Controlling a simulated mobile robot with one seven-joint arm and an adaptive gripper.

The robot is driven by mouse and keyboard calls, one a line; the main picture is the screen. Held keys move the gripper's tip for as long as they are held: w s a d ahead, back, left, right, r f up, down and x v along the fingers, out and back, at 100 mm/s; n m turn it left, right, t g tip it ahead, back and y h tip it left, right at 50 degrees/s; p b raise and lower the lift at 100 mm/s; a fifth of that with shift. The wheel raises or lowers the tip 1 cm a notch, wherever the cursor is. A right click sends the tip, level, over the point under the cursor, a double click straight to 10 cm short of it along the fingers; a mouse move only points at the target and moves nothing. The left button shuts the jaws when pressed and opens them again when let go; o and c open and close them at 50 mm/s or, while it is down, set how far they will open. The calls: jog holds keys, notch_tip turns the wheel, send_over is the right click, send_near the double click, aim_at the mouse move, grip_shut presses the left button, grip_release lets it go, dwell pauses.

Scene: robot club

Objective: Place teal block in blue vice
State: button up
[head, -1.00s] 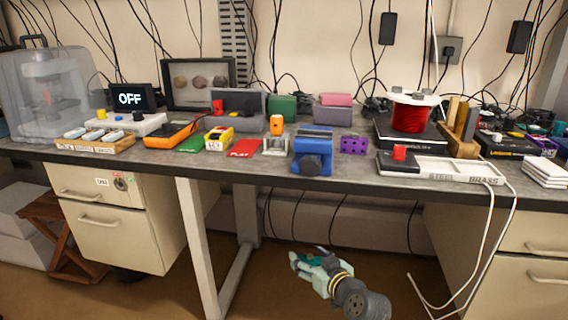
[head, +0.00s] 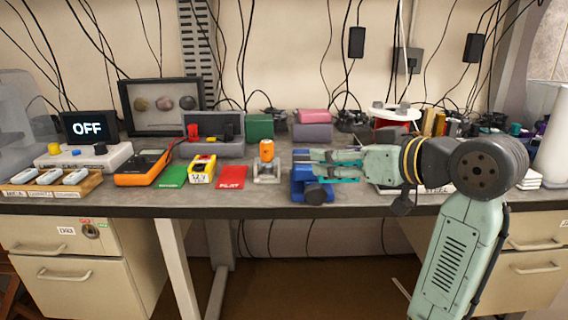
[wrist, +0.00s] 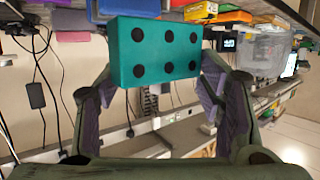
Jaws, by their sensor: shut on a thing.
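The teal block (wrist: 160,52), with rows of black dots on its face, sits between the fingers of my gripper in the wrist view. My gripper (head: 320,167) is shut on it and points left above the front of the bench in the head view. Only slivers of teal show there among the fingers. The blue vice (head: 299,189) stands at the bench's front edge, right by my fingertips in the picture. My gripper hides part of the vice, including much of its jaws. I cannot tell whether the block touches the vice.
A small grey stand with an orange-topped piece (head: 266,152) is just left of the vice. Red (head: 232,177) and green cards, a yellow box (head: 202,168) and an orange multimeter (head: 144,167) lie further left. Pink and grey boxes (head: 312,131) stand behind. My arm covers the right side.

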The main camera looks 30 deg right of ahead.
jog(key=shift+a+r, duration=0.15)
jog(key=shift+r, duration=0.3)
jog(key=shift+w+r, duration=0.1)
jog(key=shift+w, duration=0.25)
jog(key=w+d+f+p, duration=0.1)
jog(key=w+d, duration=0.1)
jog(key=w, duration=0.2)
jog(key=w+d+f+p, duration=0.1)
jog(key=w+f+p, duration=0.1)
jog(key=w, duration=0.3)
jog(key=w+d+f+p, duration=0.1)
jog(key=w+d+p, duration=0.1)
jog(key=w, duration=0.3)
jog(key=shift+d+f, duration=0.35)
jog(key=shift+f, duration=0.15)
jog(key=shift+a+f, duration=0.1)
jog(key=shift+f, duration=0.55)
